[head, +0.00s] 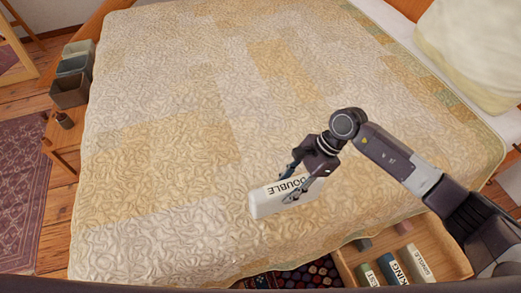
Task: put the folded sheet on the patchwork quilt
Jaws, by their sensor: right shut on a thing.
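The folded sheet (264,205) is a white roll or bundle with a label reading "DOUBLE". My right gripper (290,190) is shut on it, with its fingers across the labelled part. The sheet is over the near part of the patchwork quilt (180,130), which is cream and yellow and spread across the bed. I cannot tell whether the sheet touches the quilt or hangs just above it. My left gripper is not in view.
An open wooden drawer (440,262) at the bottom right holds labelled bundles, including one reading "KING" (392,268). Several grey bins (70,88) stand at the left. A pale pillow (475,50) lies at the top right. Much of the quilt is clear.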

